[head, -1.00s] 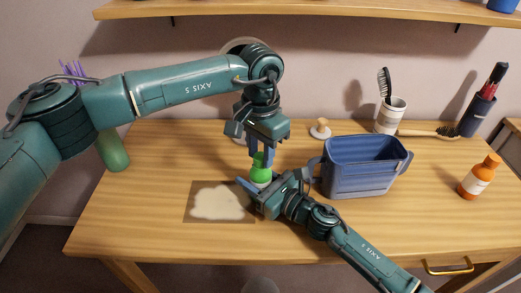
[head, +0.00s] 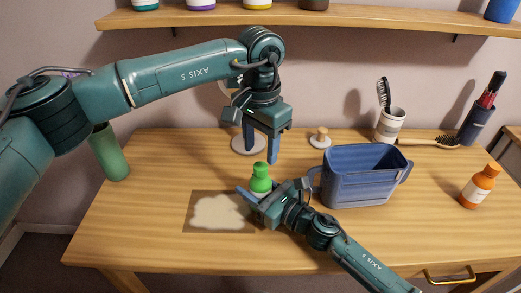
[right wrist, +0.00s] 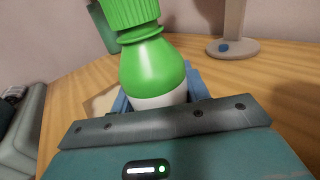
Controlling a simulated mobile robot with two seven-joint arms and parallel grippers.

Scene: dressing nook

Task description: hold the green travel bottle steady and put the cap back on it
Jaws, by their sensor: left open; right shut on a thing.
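The green travel bottle (head: 260,184) stands upright on the table, with a white lower part. Its ribbed green cap (head: 260,168) sits on top of the neck, and it looks level in the right wrist view (right wrist: 131,12). A collar shows just under the cap there. My right gripper (head: 252,193) is shut on the bottle's lower body, and its blue fingers flank the bottle in the right wrist view. My left gripper (head: 260,150) is open and empty, fingers pointing down, above and behind the cap and apart from it.
A blue bin (head: 360,181) stands close at right. A pale-patterned mat (head: 190,222) lies left of the bottle. A round stand base (head: 238,150) and a small wooden-knobbed item (head: 321,139) are behind. An orange bottle (head: 480,186) is far right.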

